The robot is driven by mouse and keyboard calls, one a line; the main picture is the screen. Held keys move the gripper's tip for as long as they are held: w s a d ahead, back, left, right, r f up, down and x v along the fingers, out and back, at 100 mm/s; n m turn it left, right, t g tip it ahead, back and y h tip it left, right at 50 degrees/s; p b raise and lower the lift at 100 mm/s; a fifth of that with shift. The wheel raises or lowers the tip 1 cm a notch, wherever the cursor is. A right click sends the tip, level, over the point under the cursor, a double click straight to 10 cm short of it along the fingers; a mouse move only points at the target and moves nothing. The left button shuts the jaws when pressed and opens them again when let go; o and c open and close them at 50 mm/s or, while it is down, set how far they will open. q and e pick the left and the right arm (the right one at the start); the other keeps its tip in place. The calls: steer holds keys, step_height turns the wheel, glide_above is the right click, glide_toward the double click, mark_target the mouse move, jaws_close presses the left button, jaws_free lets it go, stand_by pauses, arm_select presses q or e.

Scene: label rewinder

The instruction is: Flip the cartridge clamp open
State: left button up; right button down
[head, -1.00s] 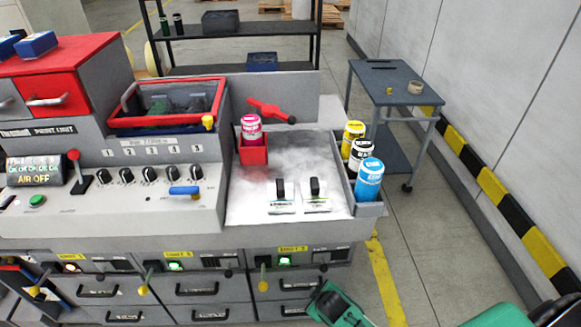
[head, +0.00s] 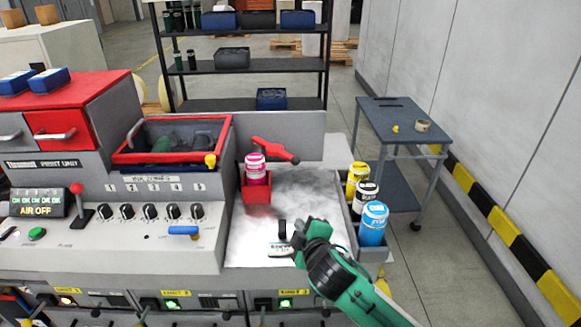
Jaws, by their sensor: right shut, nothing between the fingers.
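The cartridge clamp appears to be the red lever (head: 275,150) behind the work surface, lying slanted down to the right. Just in front of it, a magenta cartridge (head: 256,170) stands upright in a red holder (head: 257,188). I cannot tell how the clamp bears on the cartridge. My right gripper (head: 299,241) is over the front of the pale work surface, below and right of the holder and apart from the clamp. It is shut and empty, its fingers partly hidden by its own body. My left gripper is not in view.
Yellow (head: 357,176), black-and-white (head: 365,199) and cyan (head: 374,223) cartridges stand in a rack at the right edge. A small black handle (head: 282,228) is close by my right gripper. A red-rimmed tray (head: 175,142) is at left.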

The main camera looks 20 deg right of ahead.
steer(key=w+r+n+t+y, duration=0.1)
steer(key=w+r+n+t, duration=0.25)
steer(key=w+r, duration=0.3)
steer(key=w+d+p, duration=0.2)
steer(key=w+p, duration=0.3)
steer(key=w, duration=0.5)
steer(key=shift+w+d+f+g, duration=0.15)
steer(key=shift+w+d+g, duration=0.2)
steer(key=shift+d, duration=0.05)
steer(key=shift+n, duration=0.35)
steer(key=d, duration=0.1)
steer(key=w+d, duration=0.1)
steer(key=d, duration=0.1)
steer(key=w+d, duration=0.1)
steer(key=shift+d, duration=0.2)
steer(key=shift+s, duration=0.1)
